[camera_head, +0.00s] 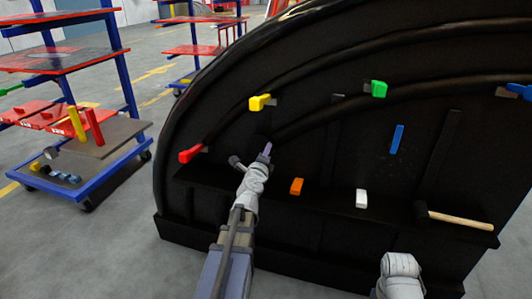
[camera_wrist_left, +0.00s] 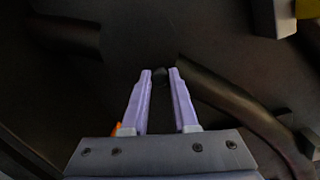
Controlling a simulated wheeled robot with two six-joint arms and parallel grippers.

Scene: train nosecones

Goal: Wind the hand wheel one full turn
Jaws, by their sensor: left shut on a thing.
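My left gripper (camera_head: 267,149) reaches up to the black nosecone panel, between the red and orange handles. In the left wrist view its two lilac fingers (camera_wrist_left: 160,78) are closed in on a small dark round knob (camera_wrist_left: 159,77) at their tips. The knob appears to be the hand wheel's grip. The rest of the wheel is black on black and I cannot make out its rim or angle. My right arm shows at the bottom right, but its gripper fingers are not visible.
The black nosecone (camera_head: 330,225) carries red (camera_head: 191,153), yellow (camera_head: 259,102), green (camera_head: 378,89), blue (camera_head: 397,138), orange (camera_head: 296,186) and white (camera_head: 361,198) pieces. A wooden-handled hammer (camera_head: 458,219) lies on its ledge. A blue-framed cart (camera_head: 84,187) stands left; grey floor is free between.

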